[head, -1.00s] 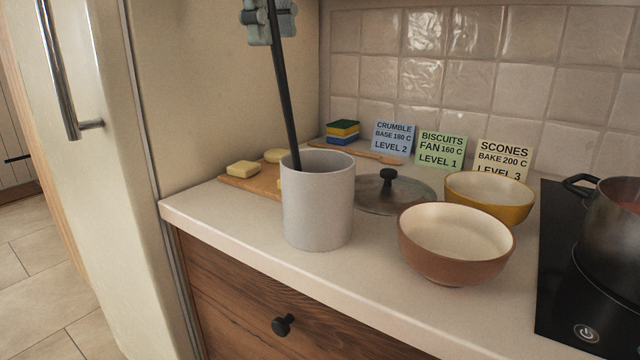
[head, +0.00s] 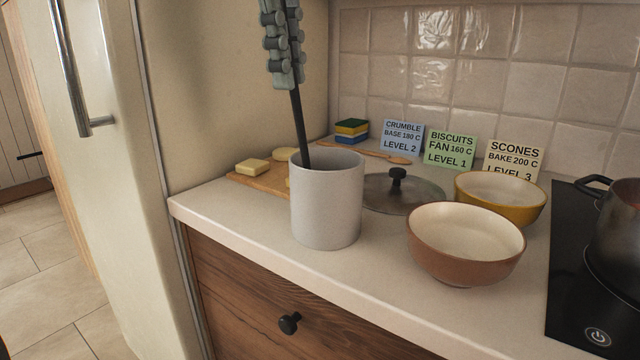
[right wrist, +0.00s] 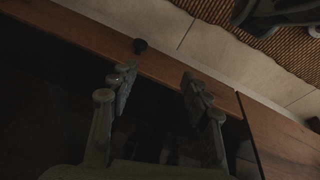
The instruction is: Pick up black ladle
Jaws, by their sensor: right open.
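The black ladle (head: 301,125) stands tilted in a light grey cylindrical crock (head: 326,210) on the counter in the head view. Only its thin dark handle shows; its lower end is hidden inside the crock. My left gripper (head: 284,55) is at the top of the head view, with its grey fingers around the handle above the crock. The fingers look close to the handle, but I cannot tell whether they press on it. My right gripper (right wrist: 158,85) shows in the right wrist view, open and empty, with its fingers apart.
Right of the crock are a pot lid (head: 402,193), a brown bowl (head: 465,260), a yellow bowl (head: 535,212) and a pot (head: 620,240) on the black hob (head: 570,275). A wooden board (head: 265,183) lies behind. The fridge (head: 110,200) stands left.

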